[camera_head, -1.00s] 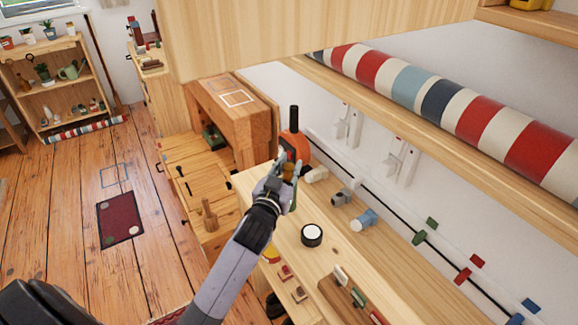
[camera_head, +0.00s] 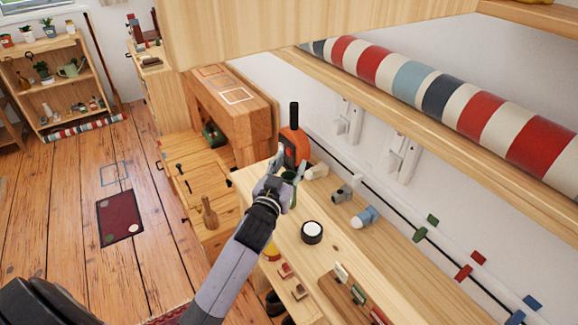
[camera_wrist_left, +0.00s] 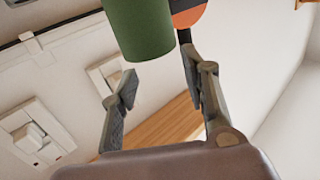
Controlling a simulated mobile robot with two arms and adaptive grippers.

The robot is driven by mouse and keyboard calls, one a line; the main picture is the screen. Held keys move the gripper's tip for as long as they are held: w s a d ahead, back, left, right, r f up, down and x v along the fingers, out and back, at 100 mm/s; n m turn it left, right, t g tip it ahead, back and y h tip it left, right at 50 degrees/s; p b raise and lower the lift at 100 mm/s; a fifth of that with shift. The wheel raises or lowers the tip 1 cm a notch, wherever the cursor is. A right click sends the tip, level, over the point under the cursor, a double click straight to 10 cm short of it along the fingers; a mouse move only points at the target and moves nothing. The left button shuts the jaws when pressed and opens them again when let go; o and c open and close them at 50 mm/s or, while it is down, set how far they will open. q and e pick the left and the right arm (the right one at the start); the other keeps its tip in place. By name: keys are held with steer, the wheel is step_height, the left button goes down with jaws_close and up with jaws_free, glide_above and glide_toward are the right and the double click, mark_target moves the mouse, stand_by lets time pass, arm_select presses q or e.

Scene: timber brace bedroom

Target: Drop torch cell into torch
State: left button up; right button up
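The torch shows as a green tube (camera_wrist_left: 140,28) in the left wrist view, just beyond my left gripper's fingertips. In the head view only a small dark green part of it (camera_head: 291,177) shows between the fingers, on the wooden bench top. My left gripper (camera_head: 288,166) is open, its fingers spread apart around the torch's top. In the left wrist view the gripper (camera_wrist_left: 160,72) has nothing between its fingertips. I cannot see the torch cell; whether it is inside the torch is hidden. My right gripper is not in view.
An orange and black object (camera_head: 294,142) stands close behind the torch. A black-rimmed white disc (camera_head: 311,232) and a blue and white piece (camera_head: 364,217) lie on the bench top (camera_head: 335,255). A shelf with a striped roll (camera_head: 440,98) overhangs at the back.

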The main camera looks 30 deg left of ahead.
arm_select(q)
steer(key=shift+o, duration=0.3)
steer(key=s+d, duration=0.1)
steer(key=s, duration=1.1)
steer(key=shift+d, duration=0.35)
